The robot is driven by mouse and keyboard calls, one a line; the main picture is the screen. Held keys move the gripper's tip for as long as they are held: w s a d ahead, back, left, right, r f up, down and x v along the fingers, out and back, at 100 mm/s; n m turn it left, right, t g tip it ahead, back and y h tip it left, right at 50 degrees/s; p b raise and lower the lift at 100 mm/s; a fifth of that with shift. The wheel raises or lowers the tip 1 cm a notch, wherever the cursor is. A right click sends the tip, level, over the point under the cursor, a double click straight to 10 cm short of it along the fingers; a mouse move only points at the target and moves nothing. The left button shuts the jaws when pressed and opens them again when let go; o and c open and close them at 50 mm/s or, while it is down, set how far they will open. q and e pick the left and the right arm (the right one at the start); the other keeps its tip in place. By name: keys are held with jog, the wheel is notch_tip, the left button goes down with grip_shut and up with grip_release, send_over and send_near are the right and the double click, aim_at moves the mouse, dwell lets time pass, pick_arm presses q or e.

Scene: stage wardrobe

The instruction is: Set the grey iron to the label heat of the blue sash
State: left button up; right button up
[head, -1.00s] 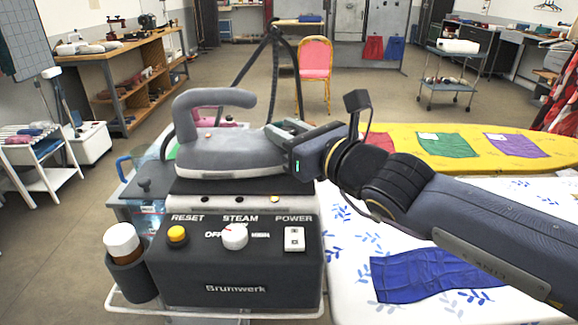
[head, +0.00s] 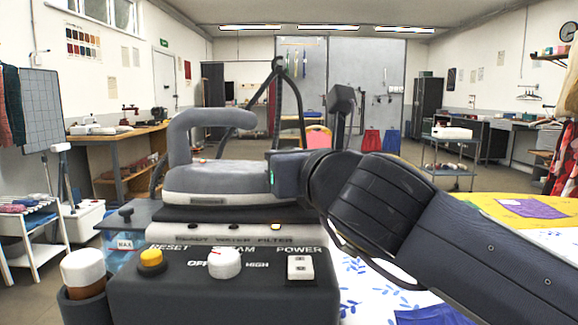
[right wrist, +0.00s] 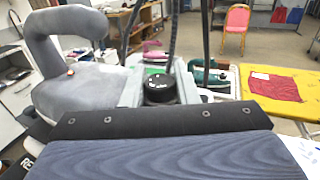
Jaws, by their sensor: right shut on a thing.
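The grey iron (head: 213,178) rests on top of the black steam station (head: 225,290); it also shows at the left of the right wrist view (right wrist: 72,88). My right gripper (head: 275,174) reaches the iron's right end, its fingertips largely hidden. In the right wrist view a black round knob (right wrist: 159,90) sits beside the iron at the gripper (right wrist: 160,98), which is shut on it. The knob's marks cannot be read. The blue sash (head: 436,315) lies on the white patterned cloth, mostly cut off at the bottom edge; no label on it shows. My left gripper is out of view.
The station front has a yellow reset button (head: 151,260), a white steam knob (head: 225,263) and a power switch (head: 300,267). The yellow board (head: 500,208) with a purple cloth (head: 532,207) is at right.

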jog(key=shift+w+d+f+m+t+h, duration=0.1)
jog(key=shift+d+m+t+h, duration=0.1)
jog(key=shift+m+t+h, duration=0.3)
jog(key=o, duration=1)
jog(key=shift+d, duration=0.1)
jog(key=shift+c, duration=0.2)
jog(key=shift+g, duration=0.3)
jog(key=shift+s, duration=0.25)
jog(key=p+v, duration=0.1)
jog(key=v, duration=0.5)
jog(key=shift+s+d, duration=0.1)
jog(key=shift+s, duration=0.1)
jog(key=shift+s+d, duration=0.15)
jog(key=shift+s, duration=0.3)
